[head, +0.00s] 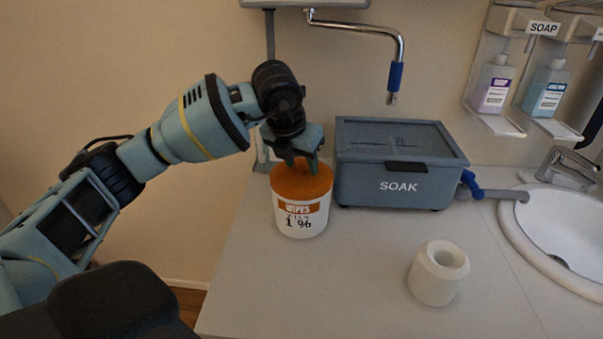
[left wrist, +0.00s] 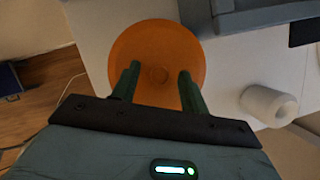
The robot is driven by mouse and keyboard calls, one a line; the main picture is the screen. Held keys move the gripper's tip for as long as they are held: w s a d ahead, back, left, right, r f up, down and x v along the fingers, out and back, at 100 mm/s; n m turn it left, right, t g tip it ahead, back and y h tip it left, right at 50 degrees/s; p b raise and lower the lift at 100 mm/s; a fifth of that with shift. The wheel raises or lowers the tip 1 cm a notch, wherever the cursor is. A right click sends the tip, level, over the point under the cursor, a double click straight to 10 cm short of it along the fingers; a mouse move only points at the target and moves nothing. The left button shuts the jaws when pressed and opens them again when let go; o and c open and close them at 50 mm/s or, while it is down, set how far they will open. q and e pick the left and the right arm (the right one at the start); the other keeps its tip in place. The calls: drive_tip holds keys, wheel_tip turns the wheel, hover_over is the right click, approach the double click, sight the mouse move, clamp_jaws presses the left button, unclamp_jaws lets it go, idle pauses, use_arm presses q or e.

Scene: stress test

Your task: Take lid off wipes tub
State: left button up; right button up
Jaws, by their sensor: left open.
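The wipes tub (head: 301,218) is white with an orange label band and stands upright on the counter, left of the soak box. Its orange lid (head: 302,183) is on top of it. In the left wrist view the lid (left wrist: 157,52) shows as a round orange disc with a small raised ring at its middle. My left gripper (head: 302,164) points down over the lid, its fingers open. In the left wrist view its two fingers (left wrist: 157,82) are apart, one on each side of the ring. I cannot tell whether the fingertips touch the lid. My right gripper is not in view.
A grey soak box (head: 390,186) with a closed lid stands right beside the tub. A white hollow cylinder (head: 437,274) stands on the counter at front right. A sink (head: 560,235) is at the right, and soap bottles (head: 493,84) hang above. The front middle counter (head: 340,285) is clear.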

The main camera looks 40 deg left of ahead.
sight(301, 166)
use_arm(q)
drive_tip(key=shift+c, duration=0.4)
clamp_jaws()
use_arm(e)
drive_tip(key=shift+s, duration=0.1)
